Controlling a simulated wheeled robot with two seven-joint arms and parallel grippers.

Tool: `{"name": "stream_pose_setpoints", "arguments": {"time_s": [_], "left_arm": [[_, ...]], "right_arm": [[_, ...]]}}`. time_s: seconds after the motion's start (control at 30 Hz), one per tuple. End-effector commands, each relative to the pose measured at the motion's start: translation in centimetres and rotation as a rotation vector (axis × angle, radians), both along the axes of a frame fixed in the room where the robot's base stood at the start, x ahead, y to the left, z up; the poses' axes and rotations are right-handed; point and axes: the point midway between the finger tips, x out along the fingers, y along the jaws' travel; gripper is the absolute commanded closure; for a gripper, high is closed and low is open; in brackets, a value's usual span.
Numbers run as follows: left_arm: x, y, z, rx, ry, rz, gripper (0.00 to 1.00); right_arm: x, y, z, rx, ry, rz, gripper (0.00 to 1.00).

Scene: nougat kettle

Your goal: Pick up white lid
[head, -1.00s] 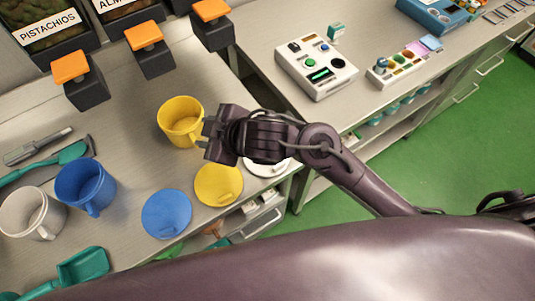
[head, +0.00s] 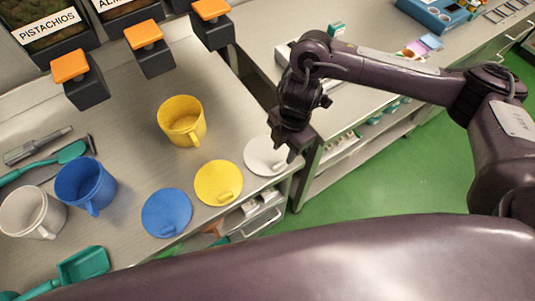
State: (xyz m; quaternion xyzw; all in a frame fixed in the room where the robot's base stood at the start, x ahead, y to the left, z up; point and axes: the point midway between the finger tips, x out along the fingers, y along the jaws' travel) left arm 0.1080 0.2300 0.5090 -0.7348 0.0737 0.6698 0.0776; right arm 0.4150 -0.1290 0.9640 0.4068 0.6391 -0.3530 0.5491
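The white lid (head: 262,153) lies flat near the front right corner of the steel table, its small handle towards its right side. My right gripper (head: 283,153) points down over the lid's right edge, with its fingertips close to the handle. The fingertips are small and dark here, so I cannot tell whether they are apart or touch the handle. My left gripper is not in view.
A yellow lid (head: 218,182) and a blue lid (head: 166,212) lie left of the white one. A yellow mug (head: 181,120) stands behind them. A blue mug (head: 85,186) and a white mug (head: 32,213) stand at left.

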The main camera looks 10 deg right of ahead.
Motion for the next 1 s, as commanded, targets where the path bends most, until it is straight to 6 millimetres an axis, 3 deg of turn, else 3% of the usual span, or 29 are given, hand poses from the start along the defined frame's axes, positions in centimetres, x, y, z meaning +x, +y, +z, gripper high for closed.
{"name": "stream_pose_setpoints", "arguments": {"time_s": [0.4, 0.73, 1.0], "left_arm": [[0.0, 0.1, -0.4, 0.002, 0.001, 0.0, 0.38], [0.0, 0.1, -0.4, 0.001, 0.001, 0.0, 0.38], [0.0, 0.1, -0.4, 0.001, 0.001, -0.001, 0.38]], "right_arm": [[-0.6, 1.0, -4.9, 0.003, 0.001, 0.0, 0.64], [-0.5, 1.1, -5.5, 0.003, -0.004, 0.002, 0.64], [-0.5, 1.1, -5.4, 0.003, -0.004, 0.002, 0.99]]}}
